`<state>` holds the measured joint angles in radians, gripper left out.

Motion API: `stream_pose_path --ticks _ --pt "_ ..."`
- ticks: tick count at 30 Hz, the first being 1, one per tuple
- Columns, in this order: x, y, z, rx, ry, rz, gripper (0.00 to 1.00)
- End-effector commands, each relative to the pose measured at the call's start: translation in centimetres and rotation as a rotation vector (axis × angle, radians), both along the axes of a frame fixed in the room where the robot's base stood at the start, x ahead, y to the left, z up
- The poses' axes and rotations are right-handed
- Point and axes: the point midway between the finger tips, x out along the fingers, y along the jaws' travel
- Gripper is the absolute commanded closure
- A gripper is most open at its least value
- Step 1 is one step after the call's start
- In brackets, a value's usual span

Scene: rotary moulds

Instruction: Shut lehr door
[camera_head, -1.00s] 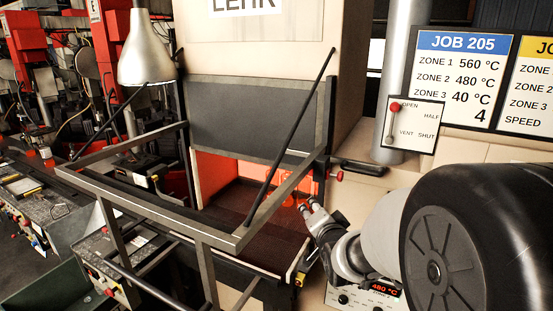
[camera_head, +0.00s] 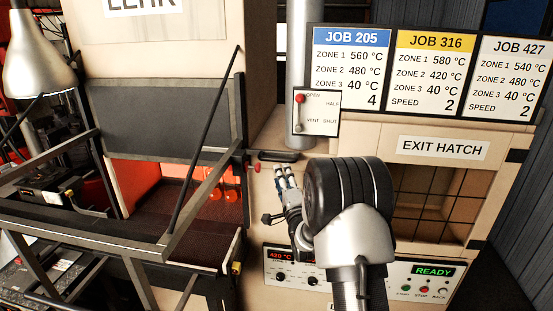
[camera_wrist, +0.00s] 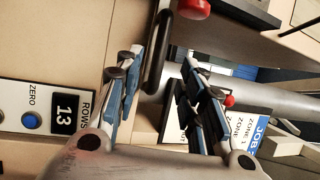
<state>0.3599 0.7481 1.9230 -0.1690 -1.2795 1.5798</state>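The lehr door (camera_head: 160,115) is a dark grey panel on the cream lehr in the head view. It is raised, and the glowing red opening (camera_head: 150,172) shows below it. A black bar handle (camera_head: 280,156) juts out right of the opening, beside a red knob (camera_head: 254,168). My gripper (camera_head: 285,174) is just below the handle in the head view. In the wrist view the black handle (camera_wrist: 157,52) appears ahead of and between the fingertips of my gripper (camera_wrist: 160,72). The fingers are apart, with nothing held. I cannot tell whether either touches the handle.
A metal frame (camera_head: 205,172) stands in front of the opening at left. A lever plate (camera_head: 318,113), its red knob near OPEN, is above the handle. A control panel (camera_head: 284,267) lies below my gripper. The exit hatch (camera_head: 445,205) and job boards (camera_head: 352,68) are at right.

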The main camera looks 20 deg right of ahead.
Motion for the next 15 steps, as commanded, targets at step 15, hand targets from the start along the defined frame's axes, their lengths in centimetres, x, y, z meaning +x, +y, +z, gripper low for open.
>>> stream_pose_path --ticks 15 --pt "8.6 -1.7 1.5 -0.001 0.001 0.001 0.64"
